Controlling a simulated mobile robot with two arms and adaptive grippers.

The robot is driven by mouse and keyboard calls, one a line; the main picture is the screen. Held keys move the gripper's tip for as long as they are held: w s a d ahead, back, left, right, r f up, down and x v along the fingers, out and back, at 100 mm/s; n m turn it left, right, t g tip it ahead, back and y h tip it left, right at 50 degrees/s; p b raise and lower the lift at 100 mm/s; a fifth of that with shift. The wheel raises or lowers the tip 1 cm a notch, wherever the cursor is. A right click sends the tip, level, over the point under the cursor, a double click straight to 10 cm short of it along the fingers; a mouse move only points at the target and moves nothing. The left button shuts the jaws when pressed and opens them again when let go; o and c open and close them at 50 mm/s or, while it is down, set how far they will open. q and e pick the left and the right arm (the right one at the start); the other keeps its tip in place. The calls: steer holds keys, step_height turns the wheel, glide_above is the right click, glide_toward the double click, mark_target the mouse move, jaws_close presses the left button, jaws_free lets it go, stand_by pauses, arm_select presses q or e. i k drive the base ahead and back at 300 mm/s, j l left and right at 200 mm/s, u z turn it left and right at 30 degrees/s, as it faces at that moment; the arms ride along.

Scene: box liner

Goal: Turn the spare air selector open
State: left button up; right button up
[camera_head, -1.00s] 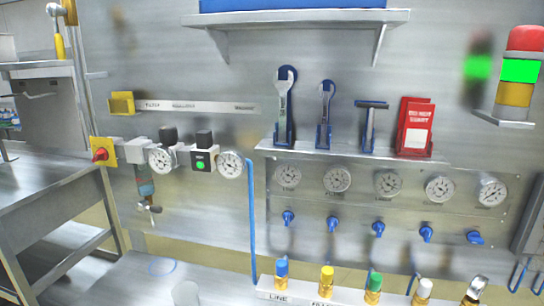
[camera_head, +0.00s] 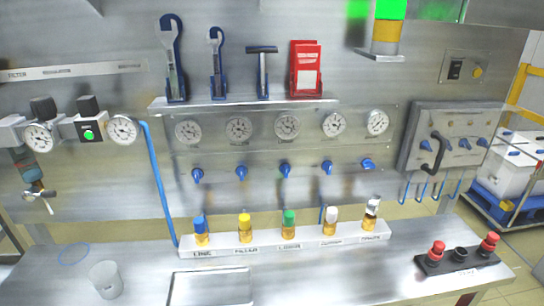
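A row of blue selector handles sits on the steel panel under the round gauges. They are the first (camera_head: 198,175), the second (camera_head: 241,172), the third (camera_head: 285,170), the fourth (camera_head: 327,167) and the far-right one (camera_head: 368,164). The far-right handle lies roughly sideways, while the others point more nearly down. The small labels by the handles are too blurred to tell which is the spare air selector. Neither of my grippers is in view.
Coloured couplings stand on a labelled strip (camera_head: 290,245) at the bench's back. A clear cup (camera_head: 106,280) stands at left, a red-button box (camera_head: 458,255) at right. A grey panel (camera_head: 450,140) with blue handles is at right.

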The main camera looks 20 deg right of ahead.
mark_target(367, 164)
steer(key=z, duration=1.3)
